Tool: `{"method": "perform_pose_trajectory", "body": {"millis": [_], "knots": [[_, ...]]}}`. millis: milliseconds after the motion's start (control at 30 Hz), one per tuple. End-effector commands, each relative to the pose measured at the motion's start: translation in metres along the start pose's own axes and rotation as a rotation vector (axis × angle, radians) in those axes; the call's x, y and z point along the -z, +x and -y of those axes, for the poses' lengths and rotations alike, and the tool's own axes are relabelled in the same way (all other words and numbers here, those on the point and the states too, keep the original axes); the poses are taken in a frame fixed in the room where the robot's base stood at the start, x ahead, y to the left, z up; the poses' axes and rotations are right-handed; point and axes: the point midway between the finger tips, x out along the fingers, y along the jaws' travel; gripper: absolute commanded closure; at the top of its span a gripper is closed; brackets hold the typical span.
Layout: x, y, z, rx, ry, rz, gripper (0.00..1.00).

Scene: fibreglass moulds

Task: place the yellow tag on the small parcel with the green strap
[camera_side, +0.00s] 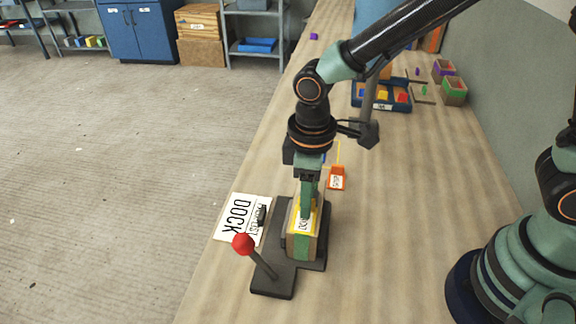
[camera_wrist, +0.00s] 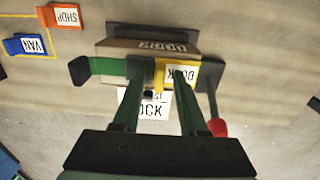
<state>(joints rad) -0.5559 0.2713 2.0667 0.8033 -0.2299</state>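The small parcel (camera_side: 318,235) sits on a black dock base, with its green strap (camera_side: 301,247) running down the near end. The strap also shows in the wrist view (camera_wrist: 108,67), left of my fingers. The yellow tag (camera_side: 296,222), with a white DOCK label, lies on the parcel's top. In the wrist view, the tag's yellow part (camera_wrist: 160,74) is between my fingertips and its label is partly behind the right finger. My gripper (camera_wrist: 160,72) is low over the parcel, its fingers apart around the yellow part. In the side view my gripper (camera_side: 307,208) hides part of the tag.
A lever with a red knob (camera_side: 243,244) rises from the dock base (camera_side: 274,281). A DOCK sign (camera_side: 237,215) lies beside it. An orange SHOP tag (camera_side: 337,178) and a blue VAN tag (camera_wrist: 24,45) stand nearby.

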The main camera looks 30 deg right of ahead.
Motion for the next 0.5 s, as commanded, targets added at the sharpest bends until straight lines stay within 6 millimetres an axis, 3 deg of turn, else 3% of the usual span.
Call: {"method": "perform_pose_trajectory", "body": {"millis": [267, 500], "knots": [[0.000, -0.003, 0.000, 0.000, 0.000, -0.002, 0.58], [0.002, -0.036, 0.000, -0.002, 0.000, -0.008, 0.58]]}}
